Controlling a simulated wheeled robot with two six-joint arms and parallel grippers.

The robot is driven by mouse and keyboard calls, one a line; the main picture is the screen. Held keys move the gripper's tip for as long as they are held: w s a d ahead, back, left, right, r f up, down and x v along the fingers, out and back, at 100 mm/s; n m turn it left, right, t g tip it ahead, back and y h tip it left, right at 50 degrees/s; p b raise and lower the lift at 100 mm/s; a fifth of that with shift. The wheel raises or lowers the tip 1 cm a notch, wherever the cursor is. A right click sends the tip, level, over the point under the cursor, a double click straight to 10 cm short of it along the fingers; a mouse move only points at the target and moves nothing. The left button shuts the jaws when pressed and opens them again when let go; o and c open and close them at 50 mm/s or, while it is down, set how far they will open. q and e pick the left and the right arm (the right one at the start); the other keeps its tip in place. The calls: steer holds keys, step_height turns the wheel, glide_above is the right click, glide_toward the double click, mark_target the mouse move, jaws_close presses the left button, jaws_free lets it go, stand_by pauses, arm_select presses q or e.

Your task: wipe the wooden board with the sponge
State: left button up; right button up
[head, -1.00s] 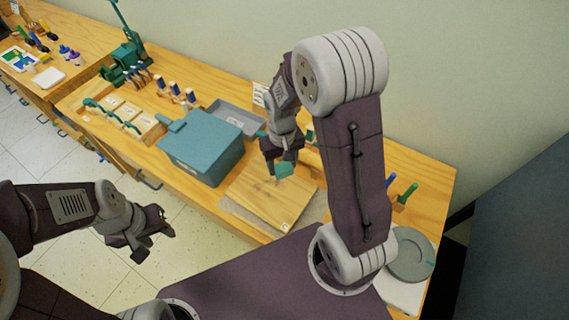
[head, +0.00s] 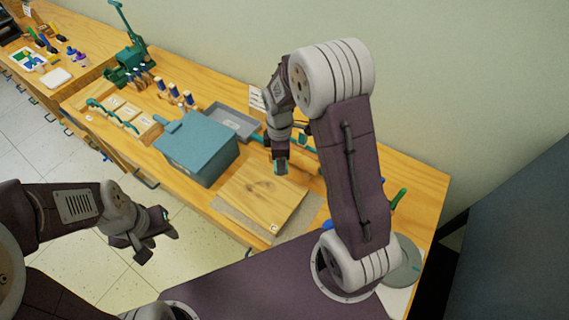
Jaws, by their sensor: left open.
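The wooden board (head: 258,205) lies flat on the workbench, with a faint dark mark on its upper part. My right gripper (head: 280,168) points down at the board's far edge. It is shut on the teal sponge (head: 280,163), which is mostly hidden by the fingers. I cannot tell whether the sponge touches the board. My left gripper (head: 154,245) is open and empty, out over the floor in front of the bench, well apart from the board.
A teal box (head: 197,148) stands left of the board. A grey tray (head: 232,122) lies behind it. A grey mat (head: 232,216) shows under the board. Several tools stand in racks further left. A round grey disc (head: 405,262) lies at the right, partly behind my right arm.

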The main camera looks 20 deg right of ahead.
steer(key=n, duration=0.2)
steer(key=w+a+f+n+p, duration=0.1)
steer(key=n, duration=0.1)
steer(key=w+n+p, duration=0.1)
steer(key=n, duration=0.1)
steer(key=shift+w+a+f, duration=0.15)
steer(key=shift+w+a, duration=0.1)
steer(key=shift+s+a+f+p, duration=0.2)
steer(key=shift+s+f+p, duration=0.4)
steer(key=shift+f, duration=0.25)
steer(key=shift+f, duration=0.15)
